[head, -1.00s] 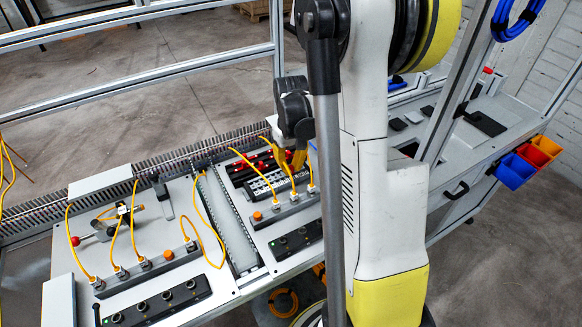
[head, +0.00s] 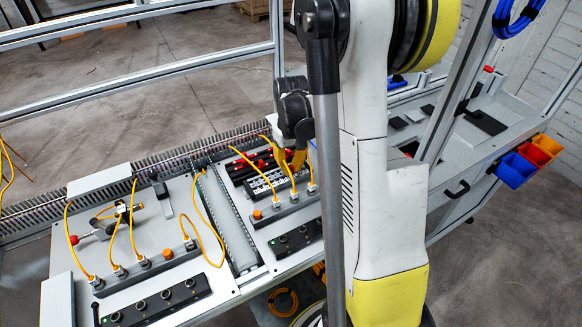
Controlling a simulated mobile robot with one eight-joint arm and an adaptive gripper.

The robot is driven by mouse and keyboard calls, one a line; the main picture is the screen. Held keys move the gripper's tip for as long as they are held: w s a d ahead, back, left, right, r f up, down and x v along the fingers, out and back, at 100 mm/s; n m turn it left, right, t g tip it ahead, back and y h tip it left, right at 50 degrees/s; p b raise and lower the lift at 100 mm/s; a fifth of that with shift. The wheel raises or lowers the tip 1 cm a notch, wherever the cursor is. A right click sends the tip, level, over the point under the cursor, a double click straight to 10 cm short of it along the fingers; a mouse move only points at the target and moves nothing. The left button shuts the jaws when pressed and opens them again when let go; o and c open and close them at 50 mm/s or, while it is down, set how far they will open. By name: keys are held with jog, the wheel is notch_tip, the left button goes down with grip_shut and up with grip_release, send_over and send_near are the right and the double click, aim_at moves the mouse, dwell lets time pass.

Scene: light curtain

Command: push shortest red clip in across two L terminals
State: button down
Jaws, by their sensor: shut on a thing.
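My gripper (head: 292,160), with yellow fingers, points down over the far right part of the bench panel. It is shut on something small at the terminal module. I take this for the red clip, but the clip itself is too small and covered to make out. The black and white terminal module (head: 262,186) lies below and left of the fingers. Red parts (head: 240,166) show along its back row. The L terminals cannot be told apart at this size, and I cannot tell whether the clip touches them.
Yellow cables (head: 203,205) loop up from sockets around the module and close to my gripper. A slotted cable duct (head: 222,215) runs left of it. A black socket strip (head: 298,240) lies in front. A metal frame rail (head: 140,87) crosses behind the bench.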

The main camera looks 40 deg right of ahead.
jog(key=shift+f, duration=0.25)
jog(key=c, duration=1)
grip_release()
jog(key=shift+r, duration=0.2)
jog(key=shift+r+p, duration=2.6)
jog(key=shift+r, duration=1.05)
